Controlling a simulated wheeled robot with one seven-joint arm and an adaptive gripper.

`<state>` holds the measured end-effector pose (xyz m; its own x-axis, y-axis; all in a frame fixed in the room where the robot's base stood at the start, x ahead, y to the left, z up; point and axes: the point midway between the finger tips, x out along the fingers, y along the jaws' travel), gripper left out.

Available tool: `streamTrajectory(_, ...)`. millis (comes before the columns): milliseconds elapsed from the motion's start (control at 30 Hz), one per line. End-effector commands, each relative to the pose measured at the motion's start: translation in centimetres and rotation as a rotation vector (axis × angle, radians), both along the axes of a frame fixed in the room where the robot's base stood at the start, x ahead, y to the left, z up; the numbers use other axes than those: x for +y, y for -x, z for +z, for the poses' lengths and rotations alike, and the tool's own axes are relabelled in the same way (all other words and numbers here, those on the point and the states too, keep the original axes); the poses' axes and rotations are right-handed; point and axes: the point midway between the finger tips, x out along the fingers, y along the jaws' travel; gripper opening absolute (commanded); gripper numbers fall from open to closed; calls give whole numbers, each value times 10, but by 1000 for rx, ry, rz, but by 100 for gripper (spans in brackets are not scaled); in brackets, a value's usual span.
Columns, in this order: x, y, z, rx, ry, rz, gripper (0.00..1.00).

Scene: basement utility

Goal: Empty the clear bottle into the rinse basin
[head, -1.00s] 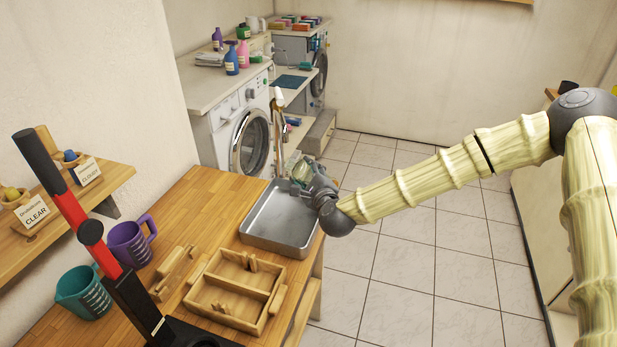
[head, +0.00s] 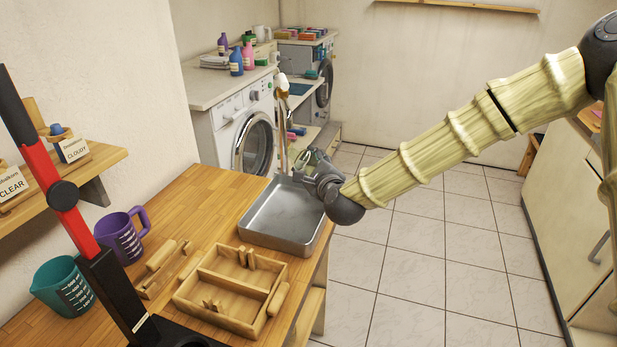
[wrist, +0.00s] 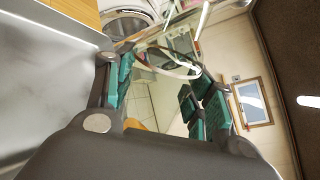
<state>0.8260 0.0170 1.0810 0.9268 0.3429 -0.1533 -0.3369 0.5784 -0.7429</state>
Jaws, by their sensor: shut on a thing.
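The rinse basin (head: 284,214), a grey metal tray, sits at the far end of the wooden counter. It also fills the left of the wrist view (wrist: 40,75). My gripper (head: 312,165) is above the basin's back right corner. In the wrist view its teal-padded fingers (wrist: 157,88) stand apart on either side of a see-through thing (wrist: 160,75), which seems to be the clear bottle. It is hard to make out against the room behind it, and it looks tilted. I cannot see any liquid in it or falling from it.
A wooden divided tray (head: 232,295), a purple mug (head: 118,238) and a teal jug (head: 65,287) stand nearer on the counter. A wall shelf (head: 105,160) holds CLEAR and CLOUDY signs. Tiled floor lies open to the right.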

Motion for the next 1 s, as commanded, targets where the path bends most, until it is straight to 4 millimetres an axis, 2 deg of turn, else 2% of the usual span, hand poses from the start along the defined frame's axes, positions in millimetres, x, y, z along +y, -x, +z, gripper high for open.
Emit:
streamTrajectory(267,-2,0,0,-2,-10,-14,20)
streamTrajectory(700,10,7,-2,37,-233,-104,20)
streamTrajectory(1000,8,6,3,37,-220,-101,20)
